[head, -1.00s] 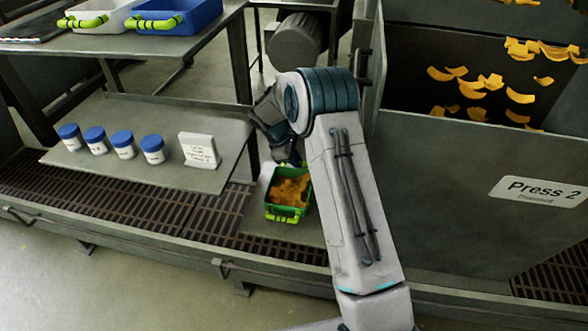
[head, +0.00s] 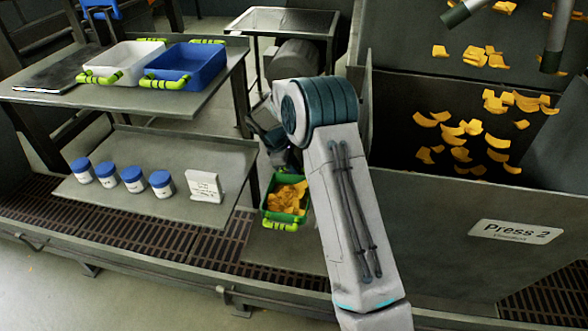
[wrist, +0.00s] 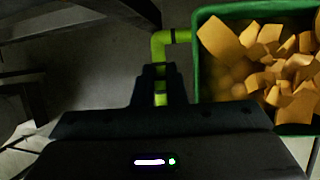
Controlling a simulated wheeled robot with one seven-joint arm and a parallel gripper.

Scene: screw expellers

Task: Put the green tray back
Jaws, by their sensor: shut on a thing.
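The green tray (head: 268,205) is full of orange-yellow curved pieces (head: 287,196) and shows below my forearm in the head view, over the grey surface beside the lower shelf. In the wrist view the tray (wrist: 196,85) is at the right, with its lime-green handle (wrist: 160,42) reaching left. My gripper (wrist: 160,88) is shut on that handle. In the head view my gripper is mostly hidden behind my arm. I cannot tell whether the tray touches the surface under it.
A white tray (head: 128,60) and a blue tray (head: 190,62) stand on the upper shelf (head: 215,78). Blue-lidded jars (head: 133,180) and a small sign (head: 204,186) stand on the lower shelf (head: 150,147). The Press 2 bin (head: 430,215) with yellow pieces stands at right.

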